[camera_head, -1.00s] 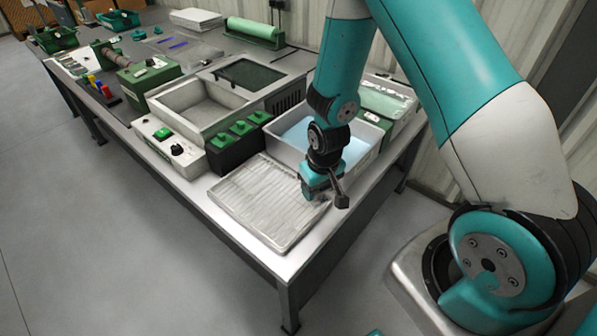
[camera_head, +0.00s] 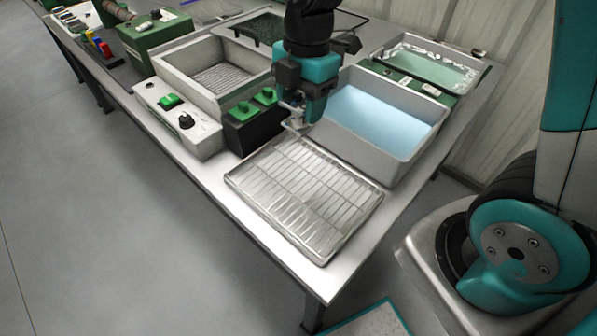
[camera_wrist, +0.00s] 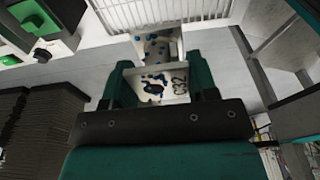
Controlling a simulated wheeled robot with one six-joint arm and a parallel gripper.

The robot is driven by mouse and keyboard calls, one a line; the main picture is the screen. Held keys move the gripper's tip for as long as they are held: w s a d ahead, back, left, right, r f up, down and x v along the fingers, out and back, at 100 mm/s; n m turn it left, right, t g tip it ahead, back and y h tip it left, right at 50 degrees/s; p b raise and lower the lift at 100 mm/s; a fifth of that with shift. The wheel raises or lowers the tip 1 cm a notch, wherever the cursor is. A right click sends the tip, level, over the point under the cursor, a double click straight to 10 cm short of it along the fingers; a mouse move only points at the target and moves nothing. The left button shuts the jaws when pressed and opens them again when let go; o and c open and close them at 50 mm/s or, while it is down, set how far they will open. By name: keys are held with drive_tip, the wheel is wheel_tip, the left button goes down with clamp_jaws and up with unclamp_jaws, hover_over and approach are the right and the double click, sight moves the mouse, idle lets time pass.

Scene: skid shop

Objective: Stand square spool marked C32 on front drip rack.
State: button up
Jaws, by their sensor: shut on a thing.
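My gripper (camera_head: 298,122) is shut on the square spool marked C32 (camera_wrist: 166,84). In the wrist view the spool is white with blue-black spots, and the marking C32 shows on its near flange. In the head view my gripper hides most of the spool; a pale part of it shows below the jaws. The front drip rack (camera_head: 305,195) is a wire grid in a shallow metal tray at the bench's near corner. My gripper is above the rack's far left edge. The rack also shows at the top of the wrist view (camera_wrist: 180,12).
A grey tub of pale blue liquid (camera_head: 378,122) stands right behind the rack. A black box with green switches (camera_head: 252,122) is left of my gripper. A white control box (camera_head: 178,122) and a deep tank (camera_head: 212,75) stand farther left. The rack looks empty.

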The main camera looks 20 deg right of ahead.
drive_tip(key=f+b, duration=0.1)
drive_tip(key=f, duration=1.6)
drive_tip(key=shift+d+f, duration=0.2)
drive_tip(key=shift+f, duration=0.15)
drive_tip(key=o, duration=0.8)
